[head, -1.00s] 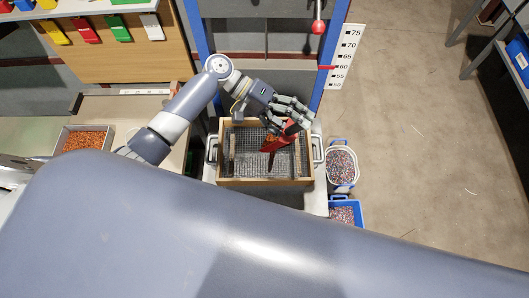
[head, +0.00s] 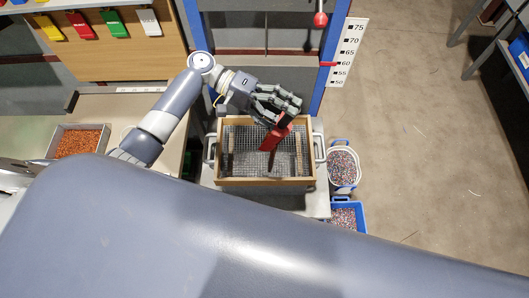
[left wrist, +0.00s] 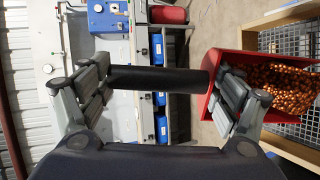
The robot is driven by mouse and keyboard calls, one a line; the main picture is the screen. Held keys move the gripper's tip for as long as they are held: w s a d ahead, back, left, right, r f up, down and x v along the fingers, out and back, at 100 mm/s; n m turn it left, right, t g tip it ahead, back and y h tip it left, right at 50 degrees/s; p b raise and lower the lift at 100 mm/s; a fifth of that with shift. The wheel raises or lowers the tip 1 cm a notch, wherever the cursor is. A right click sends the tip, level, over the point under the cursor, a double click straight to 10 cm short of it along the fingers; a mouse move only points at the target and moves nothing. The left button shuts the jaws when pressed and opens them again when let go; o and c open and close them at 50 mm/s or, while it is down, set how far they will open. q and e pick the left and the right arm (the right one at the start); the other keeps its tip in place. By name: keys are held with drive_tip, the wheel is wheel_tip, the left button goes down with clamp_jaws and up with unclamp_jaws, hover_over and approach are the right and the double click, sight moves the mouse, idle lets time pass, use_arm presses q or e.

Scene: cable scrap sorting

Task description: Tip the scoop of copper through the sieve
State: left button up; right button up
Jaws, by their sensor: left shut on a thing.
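The red scoop (head: 277,136) is over the right half of the sieve, tilted. In the left wrist view the scoop (left wrist: 211,110) holds copper granules (left wrist: 275,90); its black handle (left wrist: 158,79) lies between the fingers. My left gripper (head: 284,112) is shut on the handle. My right gripper cannot be made out.
A tray (head: 53,143) of copper granules stands at the left. A white basket (head: 344,182) and a blue bin (head: 361,214) of mixed granules stand right of the sieve. A blue post (head: 331,70) and a height scale (head: 349,55) rise behind. The floor at right is mostly clear.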

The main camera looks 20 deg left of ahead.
idle(0.6)
use_arm(q)
drive_tip(key=shift+a+f+b, duration=0.1)
drive_tip(key=shift+a+b, duration=0.2)
drive_tip(key=shift+b, duration=0.2)
drive_tip(key=a+h+b, duration=0.2)
drive_tip(key=b, duration=0.1)
drive_tip(key=shift+w+a, duration=0.2)
drive_tip(key=shift+a, duration=0.05)
drive_tip(key=shift+r, duration=0.2)
drive_tip(key=shift+w+a+f+h+b, duration=0.15)
drive_tip(key=shift+a+h+b, duration=0.25)
drive_tip(key=shift+a+b, duration=0.35)
drive_tip(key=shift+a+f+h+b, duration=0.1)
drive_tip(key=shift+a+h+b, duration=0.35)
drive_tip(key=shift+b, duration=0.5)
